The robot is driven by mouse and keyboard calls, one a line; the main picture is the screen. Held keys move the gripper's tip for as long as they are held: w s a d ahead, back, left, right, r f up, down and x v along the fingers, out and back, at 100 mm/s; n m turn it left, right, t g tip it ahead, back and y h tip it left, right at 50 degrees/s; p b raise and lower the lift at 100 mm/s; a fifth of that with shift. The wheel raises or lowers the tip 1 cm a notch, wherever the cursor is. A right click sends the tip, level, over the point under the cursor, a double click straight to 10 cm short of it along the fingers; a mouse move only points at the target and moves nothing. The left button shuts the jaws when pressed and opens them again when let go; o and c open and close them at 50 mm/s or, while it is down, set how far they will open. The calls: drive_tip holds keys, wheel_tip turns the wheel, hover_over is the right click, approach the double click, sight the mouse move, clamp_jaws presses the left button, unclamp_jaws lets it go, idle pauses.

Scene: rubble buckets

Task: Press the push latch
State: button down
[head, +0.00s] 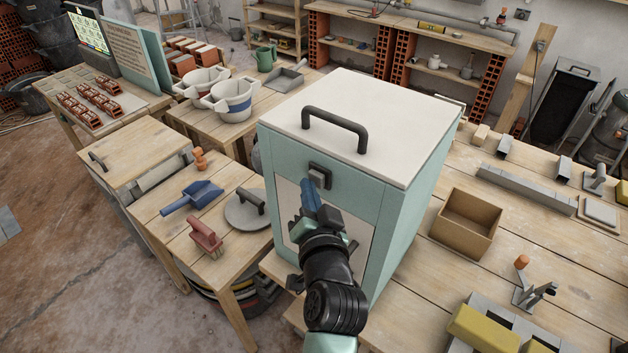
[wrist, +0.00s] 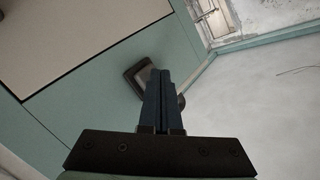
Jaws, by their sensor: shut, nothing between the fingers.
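The push latch (head: 319,176) is a small dark square plate on the upper front of a pale green cabinet (head: 398,236) with a white lid. My gripper (head: 308,184) is in front of the cabinet, its blue fingers shut and empty, with the tips just below and left of the latch's middle. In the wrist view the shut fingers (wrist: 161,75) overlap the dark latch frame (wrist: 132,76) and hide part of it. I cannot tell whether the tips touch it.
A black handle (head: 335,128) stands on the lid. The right bench holds an open cardboard box (head: 466,222) and metal parts.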

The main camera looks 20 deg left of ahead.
drive_tip(key=shift+w+d, duration=0.1)
drive_tip(key=shift+w, duration=0.2)
drive_tip(key=shift+s, duration=0.1)
idle(0.4)
drive_tip(key=shift+s+a+p, duration=0.3)
drive_tip(key=shift+s+a, duration=0.05)
drive_tip(key=shift+s, duration=0.45)
drive_tip(key=shift+s+a+p, duration=0.3)
drive_tip(key=shift+s+p, duration=0.1)
drive_tip(key=shift+s, duration=0.4)
drive_tip(key=shift+s+a+p, duration=0.25)
drive_tip(key=shift+s+p, duration=0.2)
drive_tip(key=shift+s, duration=0.3)
drive_tip(key=shift+s+a+p, duration=0.3)
drive_tip(key=shift+s+p, duration=0.1)
drive_tip(key=shift+s, duration=0.4)
